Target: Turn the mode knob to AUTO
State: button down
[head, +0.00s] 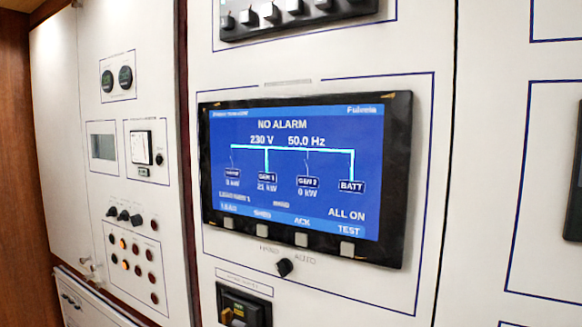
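The mode knob (284,267) is a small black rotary knob on the white panel, just below the large display. The label HAND (268,249) is printed above it to the left, and the label AUTO (305,259) above it to the right. The knob is too small to tell which label its pointer faces. My gripper is not in view, and nothing touches the knob.
The display (305,175) in its black frame juts out above the knob and reads NO ALARM. A black breaker unit (244,306) sits below left. A left panel carries gauges, small knobs (124,215) and several lamps (137,269). White panel right of the knob is clear.

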aim_at(285, 267)
jog(key=u, duration=1.25)
jog(key=i, duration=1.05)
jog(key=z, duration=1.1)
